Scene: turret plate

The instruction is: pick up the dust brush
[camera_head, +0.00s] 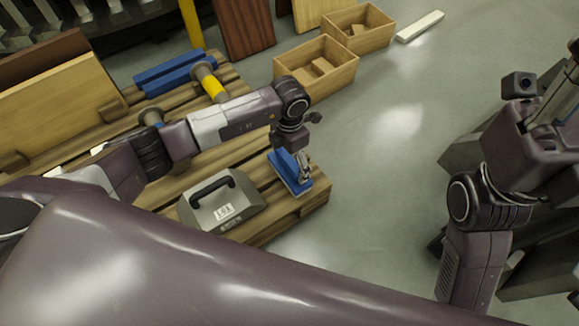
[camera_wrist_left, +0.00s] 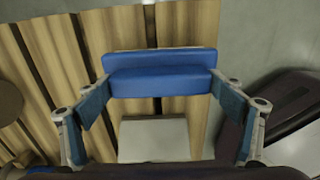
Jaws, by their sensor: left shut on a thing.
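The dust brush (camera_head: 287,172) is a blue block with a pale lower edge, at the right end of the wooden pallet. In the left wrist view the brush (camera_wrist_left: 160,78) lies across the picture between my two fingers. My left gripper (camera_head: 302,172) comes down over the brush from above and is shut on it; the wrist view shows the gripper (camera_wrist_left: 160,92) with a blue-padded finger at each end of the brush. The head view does not clearly show whether the brush is off the boards. My right arm stands at the right edge; its fingers cannot be made out clearly.
A grey block with a black handle (camera_head: 222,202) stands on the pallet (camera_head: 262,226), left of the brush. Blue bars (camera_head: 170,75) and a yellow-banded cylinder (camera_head: 209,82) lie farther back. Wooden bins (camera_head: 315,66) stand on the floor behind. Floor right of the pallet is clear.

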